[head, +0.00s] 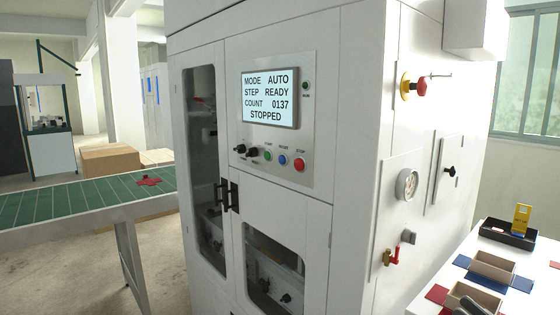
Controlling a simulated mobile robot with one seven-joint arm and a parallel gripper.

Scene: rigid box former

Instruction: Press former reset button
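The box former (350,120) is a tall white cabinet in the middle of the head view. Its front panel has a screen (269,97) reading MODE AUTO, STEP READY, COUNT 0137, STOPPED. Nothing covers the buttons. I cannot make out my gripper in this view.
A green conveyor (80,198) with a red flat piece (149,181) runs at the left. The cabinet's right side has a red knob on yellow (413,87), a gauge (407,184) and a red-handled valve (392,256). A white table (425,300) with small boxes stands at the lower right.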

